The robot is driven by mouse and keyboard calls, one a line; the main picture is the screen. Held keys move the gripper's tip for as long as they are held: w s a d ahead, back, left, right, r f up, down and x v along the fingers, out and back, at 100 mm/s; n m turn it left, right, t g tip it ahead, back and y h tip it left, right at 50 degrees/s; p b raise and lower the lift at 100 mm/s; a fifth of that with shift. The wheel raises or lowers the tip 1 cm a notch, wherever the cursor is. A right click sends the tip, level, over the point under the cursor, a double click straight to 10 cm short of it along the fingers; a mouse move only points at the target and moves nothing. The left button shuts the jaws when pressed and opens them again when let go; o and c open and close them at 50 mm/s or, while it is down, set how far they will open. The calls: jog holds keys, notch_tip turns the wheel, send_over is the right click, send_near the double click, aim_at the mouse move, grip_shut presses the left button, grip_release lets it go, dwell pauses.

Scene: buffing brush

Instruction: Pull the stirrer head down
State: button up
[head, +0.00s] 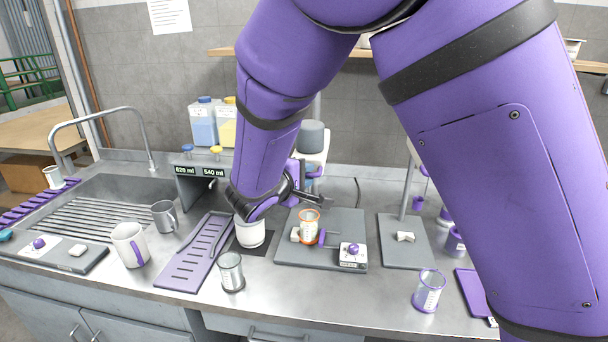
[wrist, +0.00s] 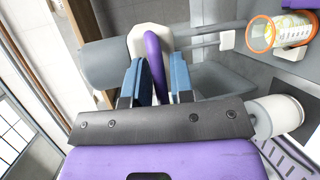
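The stirrer head, a grey cylinder (head: 312,136) on a white body, stands raised above a grey base plate (head: 340,226). It also shows in the wrist view (wrist: 106,64), with a white bracket and a curved purple handle (wrist: 155,60). My gripper (wrist: 162,76) has its two blue fingers either side of this handle. The fingers look apart, with a narrow gap on the right side; contact on the left side cannot be told. In the head view my gripper (head: 304,182) is partly hidden by my arm. A clear orange-rimmed beaker (head: 309,228) stands on the base plate.
A white container (head: 250,233) and a metal cup (head: 230,271) stand left of the base plate. A purple slotted tray (head: 194,254) and a white mug (head: 130,245) are farther left. A second stand (head: 405,240) and a purple-rimmed beaker (head: 428,291) are at right.

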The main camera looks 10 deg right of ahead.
grip_shut()
notch_tip(320, 180, down, 12)
jog(key=shift+s+r, duration=0.15)
jog(key=shift+r, duration=0.05)
grip_release()
jog(key=shift+f, duration=0.1)
jog(key=shift+a, duration=0.1)
jog(key=v, duration=1)
jog(key=shift+s+a, duration=0.2)
